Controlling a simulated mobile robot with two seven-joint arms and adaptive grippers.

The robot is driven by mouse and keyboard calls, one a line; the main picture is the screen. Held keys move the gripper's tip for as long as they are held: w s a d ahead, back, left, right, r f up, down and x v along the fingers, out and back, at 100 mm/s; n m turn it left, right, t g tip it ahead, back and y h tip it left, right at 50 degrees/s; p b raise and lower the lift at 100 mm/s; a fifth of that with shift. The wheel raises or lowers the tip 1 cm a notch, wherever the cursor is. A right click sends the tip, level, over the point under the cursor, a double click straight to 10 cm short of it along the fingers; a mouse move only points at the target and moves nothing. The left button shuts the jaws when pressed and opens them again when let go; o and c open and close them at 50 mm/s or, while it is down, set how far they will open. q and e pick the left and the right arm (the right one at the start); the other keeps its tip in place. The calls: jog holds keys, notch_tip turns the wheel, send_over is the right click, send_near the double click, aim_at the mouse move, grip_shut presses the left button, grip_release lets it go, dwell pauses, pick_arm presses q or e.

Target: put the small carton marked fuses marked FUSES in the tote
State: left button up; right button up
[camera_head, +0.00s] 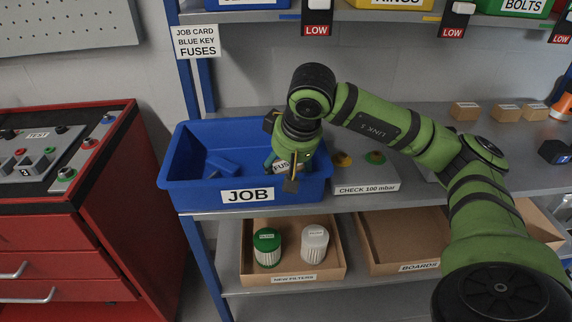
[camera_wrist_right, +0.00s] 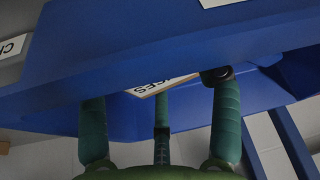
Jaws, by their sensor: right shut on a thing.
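The blue tote marked JOB (camera_head: 190,188) stands on the shelf bench at the left of the head view. My right gripper (camera_head: 287,170) points down over its right part, with one finger overlapping the front rim. It is shut on the small carton marked FUSES (camera_head: 283,166), whose label shows only in part between the fingers. In the right wrist view the carton's white label (camera_wrist_right: 165,86) shows between the fingers, against the blue of the tote (camera_wrist_right: 150,50). A blue object (camera_head: 221,166) lies inside the tote. My left gripper is not in view.
A grey box marked CHECK 100 mbar (camera_head: 366,189) stands close right of the tote. A red cabinet with a control panel (camera_head: 45,165) is at the left. Small cartons (camera_head: 506,112) stand at the back right. A filters tray (camera_head: 292,277) is below.

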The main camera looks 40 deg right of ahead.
jog(key=shift+f, duration=0.15)
jog(key=o, duration=1.2)
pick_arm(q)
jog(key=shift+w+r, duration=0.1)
pick_arm(e)
jog(key=shift+r, duration=0.35)
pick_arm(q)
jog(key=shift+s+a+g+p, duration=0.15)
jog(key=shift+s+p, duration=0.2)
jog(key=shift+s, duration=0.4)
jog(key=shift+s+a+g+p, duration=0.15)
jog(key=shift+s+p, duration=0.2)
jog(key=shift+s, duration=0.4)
pick_arm(e)
jog(key=v, duration=1.1)
jog(key=shift+s+r, duration=0.2)
jog(key=shift+r, duration=0.1)
